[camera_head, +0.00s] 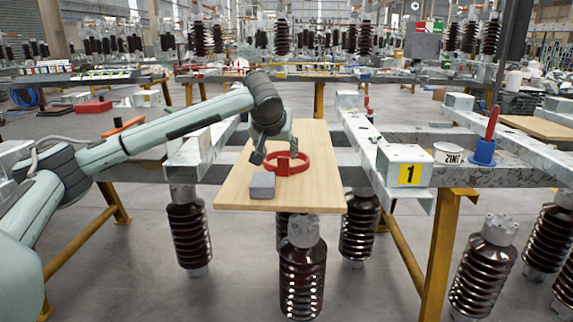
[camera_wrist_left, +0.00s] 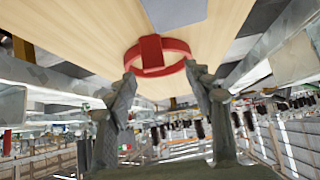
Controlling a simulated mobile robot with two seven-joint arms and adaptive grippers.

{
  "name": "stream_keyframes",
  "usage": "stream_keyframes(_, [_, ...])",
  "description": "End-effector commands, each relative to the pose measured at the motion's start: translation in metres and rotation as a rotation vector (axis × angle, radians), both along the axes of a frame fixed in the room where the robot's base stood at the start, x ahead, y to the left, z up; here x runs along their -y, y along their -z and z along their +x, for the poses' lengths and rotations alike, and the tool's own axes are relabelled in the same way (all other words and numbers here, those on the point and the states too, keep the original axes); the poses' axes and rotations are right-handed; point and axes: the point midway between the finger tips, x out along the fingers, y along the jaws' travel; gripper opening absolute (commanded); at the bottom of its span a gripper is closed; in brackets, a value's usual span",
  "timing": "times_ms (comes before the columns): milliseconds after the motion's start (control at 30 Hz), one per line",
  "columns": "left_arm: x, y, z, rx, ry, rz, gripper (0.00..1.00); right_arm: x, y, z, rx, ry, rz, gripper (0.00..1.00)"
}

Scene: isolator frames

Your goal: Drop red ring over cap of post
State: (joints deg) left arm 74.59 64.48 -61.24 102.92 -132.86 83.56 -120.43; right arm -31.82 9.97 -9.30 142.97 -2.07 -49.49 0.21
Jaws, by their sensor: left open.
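The red ring (camera_head: 303,165) lies on a light wooden board (camera_head: 238,190), with a red block-like tab on its rim. The ring also shows in the left wrist view (camera_wrist_left: 177,45). My left gripper (camera_head: 275,153) is open and reaches down at the ring. In the wrist view its two fingertips (camera_wrist_left: 160,74) are spread near the tab, one to each side; contact cannot be told. A brown ribbed post with a grey metal cap (camera_head: 303,229) stands below the board's near edge. Other similar posts stand around; which one is meant cannot be told. My right gripper is out of view.
A grey block (camera_head: 262,186) sits on the board just in front of the ring. To the right are a box marked 1 (camera_head: 404,166), a white ZINC tub (camera_head: 448,153) and a blue holder (camera_head: 483,153) with a red handle. Metal beams flank the board.

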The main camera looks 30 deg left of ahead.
Motion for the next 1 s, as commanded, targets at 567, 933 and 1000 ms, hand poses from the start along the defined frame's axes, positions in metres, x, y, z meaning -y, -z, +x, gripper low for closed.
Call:
stream_keyframes(567, [-0.009, 0.045, 0.037, 0.0, 0.002, -0.005, 0.52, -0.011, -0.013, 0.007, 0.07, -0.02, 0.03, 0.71])
stream_keyframes(933, [-0.009, 0.044, 0.036, 0.0, 0.002, -0.005, 0.21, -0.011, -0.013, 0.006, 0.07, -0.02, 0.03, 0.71])
stream_keyframes(1000, [-0.009, 0.045, 0.036, 0.0, 0.002, -0.006, 0.13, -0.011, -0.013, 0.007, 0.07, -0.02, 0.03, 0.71])
